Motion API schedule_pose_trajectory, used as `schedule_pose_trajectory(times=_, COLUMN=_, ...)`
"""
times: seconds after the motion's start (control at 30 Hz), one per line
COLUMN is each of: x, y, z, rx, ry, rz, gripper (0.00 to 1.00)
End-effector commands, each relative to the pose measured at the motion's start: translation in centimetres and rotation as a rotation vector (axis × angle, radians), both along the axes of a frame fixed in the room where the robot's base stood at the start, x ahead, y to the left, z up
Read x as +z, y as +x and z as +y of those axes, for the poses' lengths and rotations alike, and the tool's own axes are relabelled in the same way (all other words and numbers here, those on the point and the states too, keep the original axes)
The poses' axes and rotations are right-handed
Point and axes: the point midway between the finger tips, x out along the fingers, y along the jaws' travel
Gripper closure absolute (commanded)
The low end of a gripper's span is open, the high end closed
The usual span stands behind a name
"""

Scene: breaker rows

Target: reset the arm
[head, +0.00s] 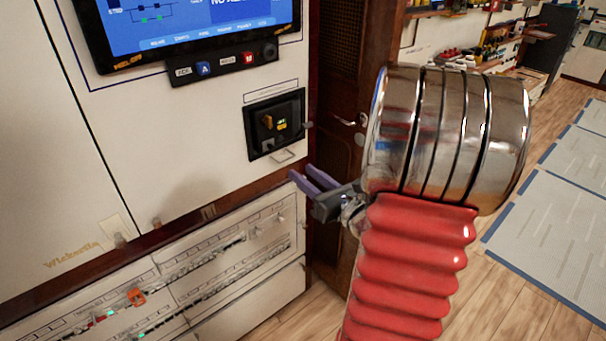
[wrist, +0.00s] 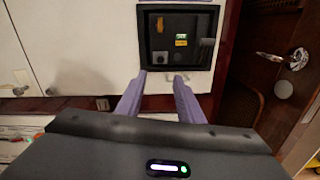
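My gripper (head: 308,179) has two purple fingers. In the wrist view my gripper (wrist: 160,76) shows its fingers spread apart with nothing between them. In the head view it is in front of the white cabinet, just below and right of a black recessed breaker panel (head: 276,125). The wrist view shows the same panel (wrist: 178,38) straight ahead, beyond the fingertips, with a yellow handle and a small green and yellow label. My arm, with red bellows and a shiny metal joint, covers the middle right of the head view.
A screen (head: 190,25) with buttons below it is on the cabinet. Below is a row of breakers (head: 200,265) with an orange piece (head: 136,296). A wooden door (head: 335,130) with a metal handle (wrist: 298,59) stands to the right. Wooden floor (head: 500,300) is open at the right.

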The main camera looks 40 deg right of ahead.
Motion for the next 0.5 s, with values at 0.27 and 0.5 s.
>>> schedule_pose_trajectory(times=0.27, x=0.01, y=0.29, z=0.48, rx=0.011, ry=0.0, rz=0.0, gripper=0.66)
schedule_pose_trajectory(times=0.5, x=0.01, y=0.37, z=0.57, rx=0.013, ry=0.0, rz=0.0, gripper=0.66)
